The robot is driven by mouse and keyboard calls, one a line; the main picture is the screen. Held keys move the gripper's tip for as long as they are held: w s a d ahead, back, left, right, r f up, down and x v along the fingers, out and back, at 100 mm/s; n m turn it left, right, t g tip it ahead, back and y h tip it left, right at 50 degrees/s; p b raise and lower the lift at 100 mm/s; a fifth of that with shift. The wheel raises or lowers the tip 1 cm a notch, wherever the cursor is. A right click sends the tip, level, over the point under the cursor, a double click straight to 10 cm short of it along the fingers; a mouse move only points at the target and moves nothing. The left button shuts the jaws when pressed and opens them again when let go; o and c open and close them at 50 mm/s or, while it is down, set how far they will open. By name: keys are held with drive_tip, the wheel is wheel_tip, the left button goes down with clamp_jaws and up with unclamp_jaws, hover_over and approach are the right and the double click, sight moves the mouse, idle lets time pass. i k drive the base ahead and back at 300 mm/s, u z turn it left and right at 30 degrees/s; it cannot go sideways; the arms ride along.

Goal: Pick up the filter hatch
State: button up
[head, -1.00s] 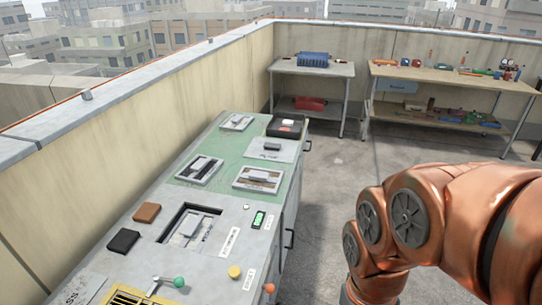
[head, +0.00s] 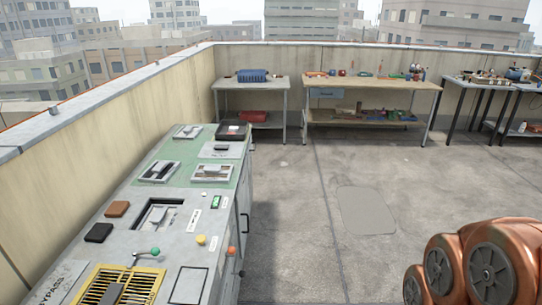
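Several flat grey plates with raised grips lie on the green part of a long grey cabinet top (head: 185,205) at the left. They include a far-left plate (head: 178,132), a plain light plate (head: 214,153) and two framed ones, left (head: 148,177) and right (head: 199,178). Nearer, a dark-edged square recess (head: 139,216) has a grey plate with a grip in it. I cannot tell which of these is the filter hatch. My gripper is out of view. Only copper-coloured links of my arm show at the lower right, well apart from the cabinet.
Black (head: 99,233) and brown (head: 117,209) blocks, a green-knobbed lever (head: 154,251) and a yellow grille (head: 92,297) are on the cabinet. A black box (head: 231,134) stands at its far end. A parapet (head: 90,170) runs along the left. Workbenches (head: 372,84) line the back. The middle floor is clear.

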sight(233, 150)
drive_tip(key=z, duration=0.35)
drive_tip(key=i, duration=1.85)
drive_tip(key=u, duration=1.3)
drive_tip(key=i, duration=1)
drive_tip(key=u, duration=1.3)
drive_tip(key=i, duration=0.35)
drive_tip(key=u, duration=0.25)
